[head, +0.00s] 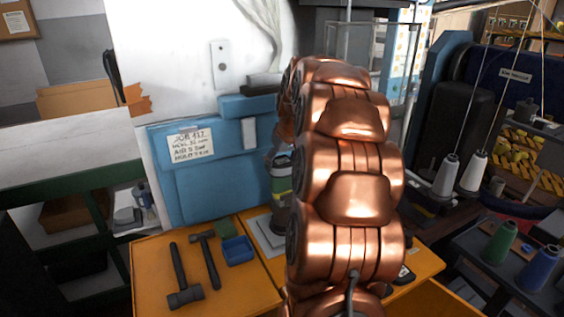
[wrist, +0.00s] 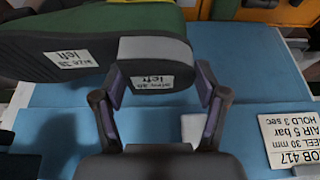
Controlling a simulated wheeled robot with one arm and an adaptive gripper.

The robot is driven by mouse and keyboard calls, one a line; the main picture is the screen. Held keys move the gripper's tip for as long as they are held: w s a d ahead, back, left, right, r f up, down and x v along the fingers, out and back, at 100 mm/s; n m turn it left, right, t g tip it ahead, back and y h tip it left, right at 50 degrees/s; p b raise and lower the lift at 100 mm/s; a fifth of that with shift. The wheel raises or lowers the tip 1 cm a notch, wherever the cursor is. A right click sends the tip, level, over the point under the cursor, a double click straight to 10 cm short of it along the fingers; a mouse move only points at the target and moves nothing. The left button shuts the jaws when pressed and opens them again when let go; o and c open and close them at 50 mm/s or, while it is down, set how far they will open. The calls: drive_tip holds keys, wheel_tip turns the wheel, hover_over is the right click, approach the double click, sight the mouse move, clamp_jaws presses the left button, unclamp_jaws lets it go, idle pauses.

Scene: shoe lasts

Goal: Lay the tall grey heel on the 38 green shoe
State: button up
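In the wrist view a green shoe (wrist: 110,17) with a dark sole (wrist: 30,58) spans the upper left. The sole has a white label reading size 38 left. A grey heel (wrist: 160,48) is at the right end of the sole, with a label on its dark face. It appears against the shoe; I cannot tell whether any gap is left. My gripper (wrist: 160,84) has one finger at each side of the heel, and both fingertips seem to touch it. In the head view my copper arm hides the gripper, shoe and heel.
A blue panel (head: 215,183) with a JOB 417 card (head: 190,144) stands behind the orange bench (head: 152,262). Thread cones (head: 500,243) stand at right.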

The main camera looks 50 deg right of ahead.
drive_tip(key=o, duration=0.4)
drive_tip(key=v, duration=1.2)
idle(0.5)
